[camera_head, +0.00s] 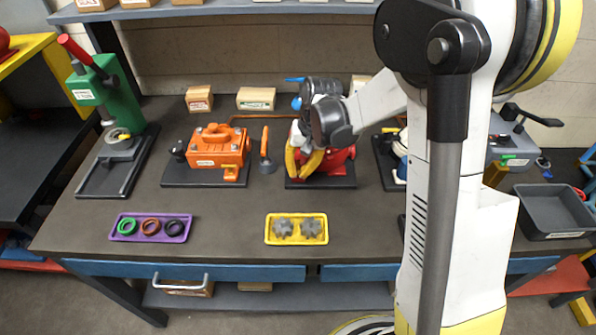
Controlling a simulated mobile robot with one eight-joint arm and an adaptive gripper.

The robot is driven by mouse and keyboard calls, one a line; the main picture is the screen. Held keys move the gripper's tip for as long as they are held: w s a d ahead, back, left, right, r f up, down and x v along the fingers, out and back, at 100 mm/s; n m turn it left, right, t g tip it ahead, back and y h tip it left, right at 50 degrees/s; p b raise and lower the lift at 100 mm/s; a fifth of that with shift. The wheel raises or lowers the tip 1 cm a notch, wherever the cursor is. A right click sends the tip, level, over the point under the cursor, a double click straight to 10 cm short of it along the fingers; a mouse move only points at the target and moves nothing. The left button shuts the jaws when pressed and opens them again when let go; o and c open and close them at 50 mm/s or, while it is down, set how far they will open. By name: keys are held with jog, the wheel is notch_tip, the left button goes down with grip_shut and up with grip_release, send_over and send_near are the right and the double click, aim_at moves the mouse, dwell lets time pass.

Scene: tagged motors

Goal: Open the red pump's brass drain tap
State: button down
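The red pump (342,164) sits on a dark base plate in the middle of the workbench. My arm reaches down over it from the right and covers most of its body. My gripper (303,165) is at the pump's left front side, with a yellow curved part low beside the red body. Whether its fingers are apart or closed is too small to tell. The brass drain tap cannot be made out; it may be hidden behind my gripper. Blue parts (296,103) show just above and behind my wrist.
An orange motor (217,147) and an upright orange-handled tool (265,150) stand left of the pump. A green press (108,95) is farther left. A purple tray (112,228) with rings and a yellow tray (297,241) with gears lie in front. A grey bin (552,208) is at right.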

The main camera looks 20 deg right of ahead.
jog(key=c, duration=1.4)
grip_release()
jog(key=shift+d, duration=0.1)
jog(key=shift+c, duration=0.2)
notch_tip(320, 180, up, 12)
jog(key=d, duration=0.2)
jog(key=shift+s, duration=0.4)
jog(key=shift+d, duration=0.1)
jog(key=s+a+n+t+h+b, duration=0.2)
jog(key=s+t, duration=0.4)
jog(key=s, duration=1.1)
jog(key=shift+s+r+n+t+b, duration=0.3)
jog(key=shift+s+r+n+b, duration=0.15)
jog(key=shift+n+b, duration=0.25)
